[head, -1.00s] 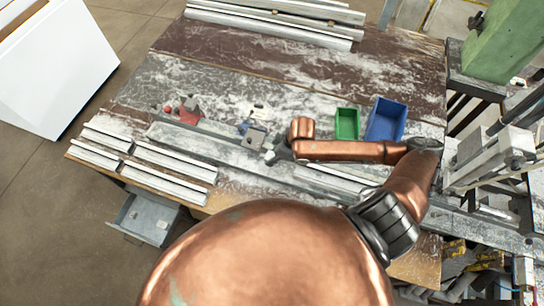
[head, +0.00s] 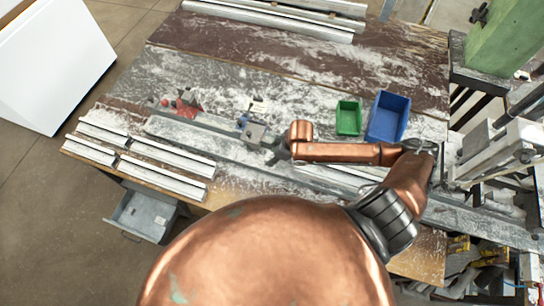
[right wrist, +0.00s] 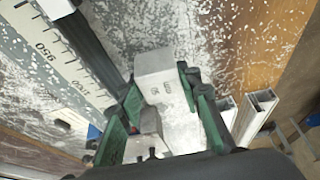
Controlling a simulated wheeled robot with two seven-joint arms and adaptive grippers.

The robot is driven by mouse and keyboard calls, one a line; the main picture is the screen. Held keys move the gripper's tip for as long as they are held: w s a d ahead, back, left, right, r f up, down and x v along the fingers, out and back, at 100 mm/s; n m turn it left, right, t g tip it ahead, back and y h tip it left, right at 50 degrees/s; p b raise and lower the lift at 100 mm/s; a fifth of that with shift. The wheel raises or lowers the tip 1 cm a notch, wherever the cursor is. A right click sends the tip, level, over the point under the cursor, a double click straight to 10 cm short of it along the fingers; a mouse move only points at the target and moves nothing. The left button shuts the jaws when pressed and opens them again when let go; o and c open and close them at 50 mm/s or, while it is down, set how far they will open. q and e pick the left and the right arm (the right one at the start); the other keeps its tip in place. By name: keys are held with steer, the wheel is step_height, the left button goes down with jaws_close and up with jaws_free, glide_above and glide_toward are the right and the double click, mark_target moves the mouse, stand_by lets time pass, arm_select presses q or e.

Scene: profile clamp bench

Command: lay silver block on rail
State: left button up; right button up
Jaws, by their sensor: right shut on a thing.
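The silver block (right wrist: 155,75) is a small pale metal block with dark markings on one face. In the right wrist view it sits between the green-padded fingers of my right gripper (right wrist: 162,88), which is shut on it. In the head view the block (head: 256,132) shows just beyond my right gripper (head: 272,147), over or beside the long grey rail (head: 215,143) across the bench. I cannot tell whether the block touches the rail. My left gripper is out of view.
A red clamp-like part (head: 186,107) is to the left, and a small blue part (head: 243,121) is close to the block. Green (head: 348,118) and blue (head: 387,117) bins stand right. Light profiles (head: 165,178) lie at the front left. The bench's back middle is clear.

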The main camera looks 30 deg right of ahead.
steer(key=shift+f, duration=0.3)
steer(key=o, duration=1.3)
steer(key=shift+r, duration=0.1)
steer(key=v, duration=1.1)
steer(key=shift+s+r, duration=0.15)
steer(key=shift+r, duration=0.2)
steer(key=shift+d, duration=0.15)
